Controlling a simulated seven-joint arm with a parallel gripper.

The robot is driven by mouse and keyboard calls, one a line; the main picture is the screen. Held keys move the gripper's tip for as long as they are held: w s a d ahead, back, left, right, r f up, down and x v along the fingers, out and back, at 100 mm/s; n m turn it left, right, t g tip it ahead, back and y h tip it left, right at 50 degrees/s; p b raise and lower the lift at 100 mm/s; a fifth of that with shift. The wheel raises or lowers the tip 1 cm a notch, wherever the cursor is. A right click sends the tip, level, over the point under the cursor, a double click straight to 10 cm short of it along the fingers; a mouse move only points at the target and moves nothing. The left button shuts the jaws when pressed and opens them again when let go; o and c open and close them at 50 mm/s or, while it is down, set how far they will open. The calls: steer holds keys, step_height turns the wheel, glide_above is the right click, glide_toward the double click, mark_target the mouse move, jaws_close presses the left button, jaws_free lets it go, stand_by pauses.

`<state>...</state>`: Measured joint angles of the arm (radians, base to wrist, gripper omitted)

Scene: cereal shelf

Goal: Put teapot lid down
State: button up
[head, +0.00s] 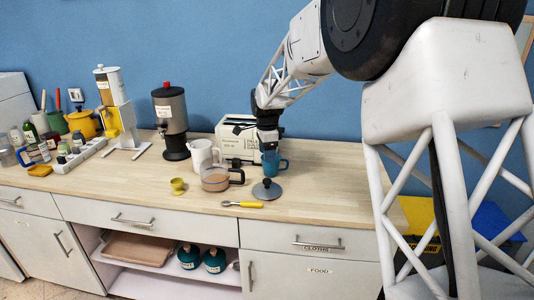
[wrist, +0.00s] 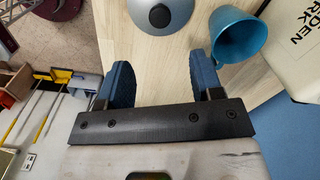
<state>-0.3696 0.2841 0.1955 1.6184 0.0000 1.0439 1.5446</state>
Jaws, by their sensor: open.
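The teapot lid (head: 267,190) is a grey-blue disc with a black knob. It lies flat on the wooden counter near the front edge, and it also shows at the top of the wrist view (wrist: 160,14). My gripper (wrist: 161,76) is open and empty, with its two blue fingers apart and pointing toward the lid, short of it. In the head view my gripper (head: 269,148) is above and behind the lid, by the blue mug. A glass pot (head: 215,181) with a dark handle and brownish inside stands open left of the lid.
The blue mug (head: 281,166) stands close behind the lid, and in the wrist view (wrist: 236,35) it is just right of it. A yellow-handled utensil (head: 245,204) lies in front. A white jug (head: 200,156) and a toaster (head: 235,140) stand behind. The counter's right part is clear.

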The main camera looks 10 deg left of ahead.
stand_by(0.5)
steer(key=s+d+r+n, duration=0.2)
steer(key=s+d+r, duration=0.2)
steer(key=s+d, duration=0.25)
steer(key=s+d+r+n+t, duration=0.1)
steer(key=s+d+r+n, duration=0.15)
steer(key=s+d, duration=0.45)
steer(key=s+d+r+n, duration=0.1)
steer(key=s+d+r, duration=0.3)
steer(key=s+d, duration=0.3)
steer(key=s+d+f+n, duration=0.1)
steer(key=s+d+n, duration=0.1)
steer(key=s, duration=0.8)
steer(key=s+d+f+n+t, duration=0.1)
steer(key=s+d, duration=0.4)
steer(key=s, duration=0.5)
steer(key=s+d+f+n, duration=0.2)
steer(key=s+d+n, duration=0.2)
steer(key=s, duration=0.6)
steer(key=shift+f+n+t, duration=0.15)
steer(key=shift+n+t, duration=0.15)
steer(key=shift+n, duration=0.05)
